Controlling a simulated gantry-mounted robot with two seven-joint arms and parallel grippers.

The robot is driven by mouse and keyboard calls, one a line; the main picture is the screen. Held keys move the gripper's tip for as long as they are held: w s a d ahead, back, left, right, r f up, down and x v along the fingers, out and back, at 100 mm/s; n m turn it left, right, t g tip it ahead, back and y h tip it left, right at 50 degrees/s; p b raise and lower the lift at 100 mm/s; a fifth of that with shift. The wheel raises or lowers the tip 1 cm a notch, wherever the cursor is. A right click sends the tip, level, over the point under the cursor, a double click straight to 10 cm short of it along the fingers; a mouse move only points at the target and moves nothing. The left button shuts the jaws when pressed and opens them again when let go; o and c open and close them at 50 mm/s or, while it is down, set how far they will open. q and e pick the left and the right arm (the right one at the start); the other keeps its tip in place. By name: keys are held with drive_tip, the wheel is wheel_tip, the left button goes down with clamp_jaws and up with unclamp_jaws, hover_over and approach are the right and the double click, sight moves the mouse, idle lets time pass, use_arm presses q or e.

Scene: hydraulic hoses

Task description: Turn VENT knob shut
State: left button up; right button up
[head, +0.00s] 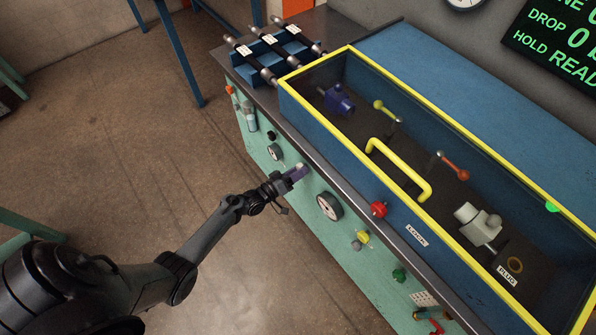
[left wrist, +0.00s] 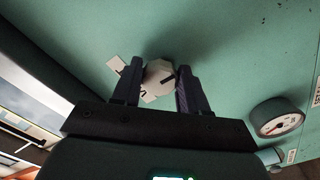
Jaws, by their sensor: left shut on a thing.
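The knob (left wrist: 158,72) is pale and many-sided with a dark pointer line. It sits on the green front panel, and white labels, too oblique to read, lie beside and below it. In the head view the knob (head: 299,166) is mostly hidden by my left gripper (head: 294,175). My left gripper (left wrist: 155,88) has one dark finger on each side of the knob and is shut on it. My right gripper is in neither view.
A round gauge (head: 329,206) is right of the knob, and a smaller gauge (head: 275,152) is left. A red knob (head: 379,209) and a yellow-handled valve (head: 361,238) are farther right. A yellow-edged blue enclosure (head: 345,130) stands above on the bench.

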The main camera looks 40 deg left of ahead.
use_arm(q)
drive_tip(key=o, duration=1.1)
drive_tip(key=shift+c, duration=0.2)
drive_tip(key=p+v, duration=0.2)
drive_tip(key=v, duration=0.8)
drive_tip(key=shift+s, duration=0.4)
